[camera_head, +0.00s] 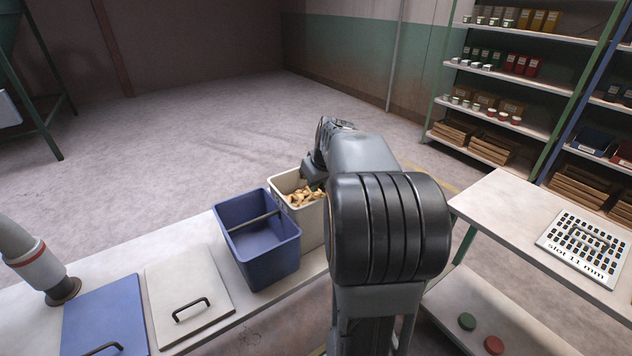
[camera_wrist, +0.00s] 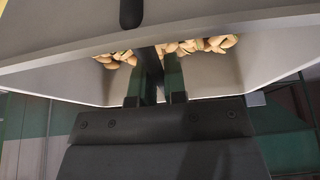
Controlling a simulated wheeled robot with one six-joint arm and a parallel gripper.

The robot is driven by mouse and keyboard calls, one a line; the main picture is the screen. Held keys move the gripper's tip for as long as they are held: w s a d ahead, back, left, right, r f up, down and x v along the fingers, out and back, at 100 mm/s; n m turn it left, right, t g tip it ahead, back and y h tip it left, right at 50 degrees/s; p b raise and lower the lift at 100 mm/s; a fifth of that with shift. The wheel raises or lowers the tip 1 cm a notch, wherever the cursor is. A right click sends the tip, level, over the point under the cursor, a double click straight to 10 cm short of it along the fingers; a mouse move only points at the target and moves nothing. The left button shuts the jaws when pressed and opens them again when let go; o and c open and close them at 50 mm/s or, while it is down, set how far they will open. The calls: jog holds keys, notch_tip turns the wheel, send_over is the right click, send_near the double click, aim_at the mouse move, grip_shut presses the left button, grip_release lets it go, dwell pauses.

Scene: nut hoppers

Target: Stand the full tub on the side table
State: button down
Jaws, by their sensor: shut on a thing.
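The full tub (camera_head: 312,224) is cream-white and holds tan nuts. It is upright beside the blue tub at the back of the bench, partly hidden by my arm; I cannot tell if its base touches the bench. Its pale wall (camera_wrist: 50,85) and nuts also show in the wrist view. My gripper (camera_wrist: 155,80) is over the tub's opening, its fingers shut on the dark bar handle across the tub. In the head view my gripper (camera_head: 314,172) is mostly hidden behind my wrist. The side table (camera_head: 500,210) is at the right, with a pale top.
An empty blue tub (camera_head: 247,272) with a crossbar stands close left of the full tub. A white lid (camera_head: 180,290) and a blue lid (camera_head: 105,315) lie on the bench. A slotted plate (camera_head: 585,248) covers the side table's right part; its left part is clear. Stocked shelves (camera_head: 500,75) stand behind.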

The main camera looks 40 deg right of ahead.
jog(key=shift+r, duration=0.1)
jog(key=c, duration=1.6)
grip_release()
jog(key=shift+f, duration=0.2)
jog(key=o, duration=0.4)
jog(key=shift+o, duration=0.2)
jog(key=shift+r, duration=0.15)
jog(key=p+v, duration=0.1)
jog(key=v, duration=1.1)
jog(key=shift+s+a, duration=0.1)
